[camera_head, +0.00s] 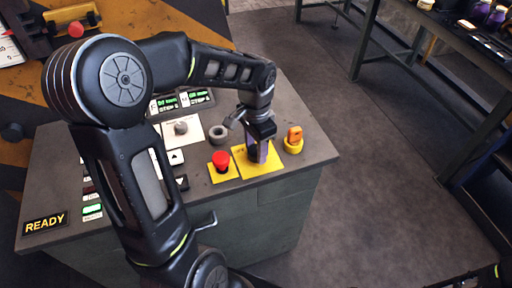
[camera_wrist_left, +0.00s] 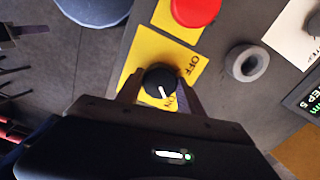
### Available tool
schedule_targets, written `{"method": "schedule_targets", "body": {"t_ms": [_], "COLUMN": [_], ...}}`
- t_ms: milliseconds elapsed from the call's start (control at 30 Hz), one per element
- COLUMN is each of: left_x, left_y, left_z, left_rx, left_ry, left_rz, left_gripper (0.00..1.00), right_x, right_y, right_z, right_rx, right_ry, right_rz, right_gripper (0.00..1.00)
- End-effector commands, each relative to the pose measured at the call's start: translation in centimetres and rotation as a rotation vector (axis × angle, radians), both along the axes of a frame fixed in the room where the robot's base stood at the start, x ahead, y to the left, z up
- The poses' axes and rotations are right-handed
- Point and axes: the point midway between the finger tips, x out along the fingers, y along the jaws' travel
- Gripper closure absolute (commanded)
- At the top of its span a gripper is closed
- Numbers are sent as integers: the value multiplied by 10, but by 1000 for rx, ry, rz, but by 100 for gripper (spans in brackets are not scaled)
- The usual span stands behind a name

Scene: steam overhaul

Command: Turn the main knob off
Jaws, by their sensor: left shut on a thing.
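The main knob (camera_wrist_left: 160,79) is black and round with a white pointer line. It sits on a yellow plate (camera_wrist_left: 146,45) marked OFF and ON, which also shows in the head view (camera_head: 268,170). The pointer line is toward the ON mark. My left gripper (camera_wrist_left: 160,92) has its two fingers on either side of the knob and is shut on it. In the head view my left gripper (camera_head: 258,150) comes down over the plate and hides the knob. My right gripper is not in view.
A red push button (camera_head: 221,159) stands just left of the plate. An orange key-like switch on a yellow ring (camera_head: 293,142) is to its right. A grey ring (camera_head: 218,133) is behind the button. A READY sign (camera_head: 45,222) is at the console's left. Open floor lies right of the console.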

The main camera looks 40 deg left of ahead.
Motion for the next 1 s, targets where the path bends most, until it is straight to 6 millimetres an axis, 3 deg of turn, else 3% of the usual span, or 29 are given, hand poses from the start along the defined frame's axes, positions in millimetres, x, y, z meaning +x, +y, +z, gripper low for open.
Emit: {"method": "schedule_targets", "body": {"t_ms": [367, 1000], "left_x": [0, 0], "left_y": [-1, -1], "left_z": [-1, -1], "left_rx": [-1, 0], "left_ry": [-2, -2], "left_rz": [161, 740], "left_gripper": [96, 96], "right_x": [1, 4], "right_y": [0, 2], "right_z": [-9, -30], "right_rx": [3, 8], "right_ry": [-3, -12], "right_rz": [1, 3], "right_gripper": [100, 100]}}
